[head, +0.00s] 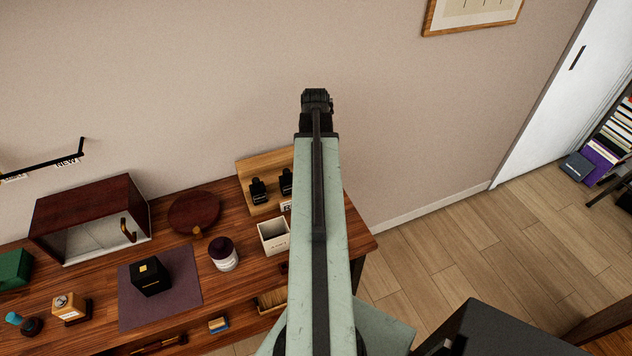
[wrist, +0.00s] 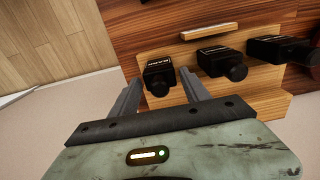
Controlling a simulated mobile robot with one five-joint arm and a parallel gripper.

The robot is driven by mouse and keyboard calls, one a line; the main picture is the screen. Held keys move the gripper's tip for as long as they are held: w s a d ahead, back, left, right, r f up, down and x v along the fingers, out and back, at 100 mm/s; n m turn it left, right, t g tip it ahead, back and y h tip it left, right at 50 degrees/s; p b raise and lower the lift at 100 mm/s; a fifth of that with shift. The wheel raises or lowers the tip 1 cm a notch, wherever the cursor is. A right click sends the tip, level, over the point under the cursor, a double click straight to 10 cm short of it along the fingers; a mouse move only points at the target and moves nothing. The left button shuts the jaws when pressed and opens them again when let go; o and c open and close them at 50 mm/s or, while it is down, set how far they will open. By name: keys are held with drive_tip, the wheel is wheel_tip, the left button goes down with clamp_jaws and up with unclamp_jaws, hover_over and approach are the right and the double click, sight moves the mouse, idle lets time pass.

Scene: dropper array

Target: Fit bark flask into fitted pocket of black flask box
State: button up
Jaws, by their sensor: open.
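In the wrist view a black flask (wrist: 158,68) with a small white label, which seems to read BARK, stands at the end of a row on a wooden stand (wrist: 262,102). I take it as the bark flask. My gripper (wrist: 160,80) is open, with one finger on each side of this flask; I cannot tell whether they touch it. In the head view my arm hides this flask, and the gripper (head: 317,98) shows only from behind. A black box (head: 150,280) with a gold mark sits on a purple mat (head: 190,292); its pocket cannot be made out.
A second black flask (wrist: 218,60) stands close beside the bark flask, with another (wrist: 285,50) further right. On the desk are a white open box (head: 273,237), a dark-lidded jar (head: 224,258), a round wooden piece (head: 194,211) and a wooden cabinet (head: 90,210).

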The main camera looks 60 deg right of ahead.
drive_tip(key=c, duration=1)
wheel_tip(320, 180, up, 8)
drive_tip(key=p, duration=0.8)
drive_tip(key=shift+f, duration=0.15)
